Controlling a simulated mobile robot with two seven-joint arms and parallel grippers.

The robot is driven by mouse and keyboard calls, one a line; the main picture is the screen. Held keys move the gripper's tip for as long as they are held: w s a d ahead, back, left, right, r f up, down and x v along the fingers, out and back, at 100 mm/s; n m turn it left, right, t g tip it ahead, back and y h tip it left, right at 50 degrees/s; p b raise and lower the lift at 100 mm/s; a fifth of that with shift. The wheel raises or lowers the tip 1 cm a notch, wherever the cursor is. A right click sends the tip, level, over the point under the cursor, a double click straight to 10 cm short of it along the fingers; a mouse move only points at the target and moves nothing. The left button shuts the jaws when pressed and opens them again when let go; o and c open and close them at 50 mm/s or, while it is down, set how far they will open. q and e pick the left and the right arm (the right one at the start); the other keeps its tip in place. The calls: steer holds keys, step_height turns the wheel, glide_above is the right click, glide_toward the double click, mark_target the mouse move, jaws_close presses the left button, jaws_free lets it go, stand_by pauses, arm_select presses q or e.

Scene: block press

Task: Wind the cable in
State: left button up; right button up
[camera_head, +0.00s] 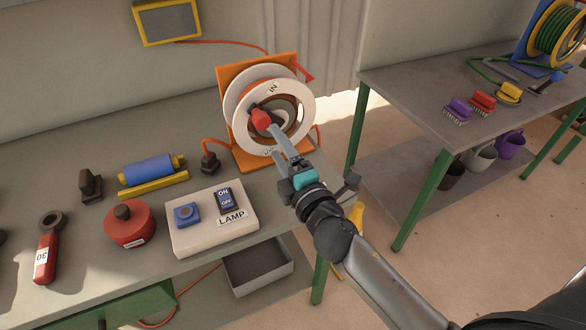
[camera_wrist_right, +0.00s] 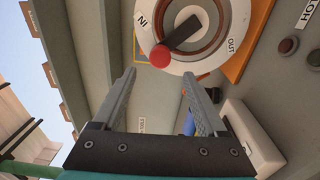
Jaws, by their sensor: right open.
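The cable reel (camera_head: 299,82) has a white flange marked IN and OUT and stands in an orange frame (camera_head: 226,80) at the back right of the bench. Orange cable (camera_head: 213,143) runs from the reel's left to a dark plug (camera_head: 209,164). The crank's red knob (camera_head: 261,119) faces me; it also shows in the right wrist view (camera_wrist_right: 160,57) on its dark arm (camera_wrist_right: 181,35). My right gripper (camera_head: 277,142) is open and empty. Its fingers point at the knob, which lies just beyond the fingertips in the right wrist view. My left gripper is not in view.
A LAMP switch box (camera_head: 240,230), a red round pot (camera_head: 129,225) and a blue roller (camera_head: 146,170) stand left of my right arm. A grey tray (camera_head: 258,268) sits below the bench edge. Another table (camera_head: 400,85) stands to the right.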

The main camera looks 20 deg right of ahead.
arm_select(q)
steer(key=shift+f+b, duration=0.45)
arm_select(e)
steer(key=s, duration=0.6)
steer(key=shift+s+d, duration=0.1)
steer(key=shift+f, duration=0.1)
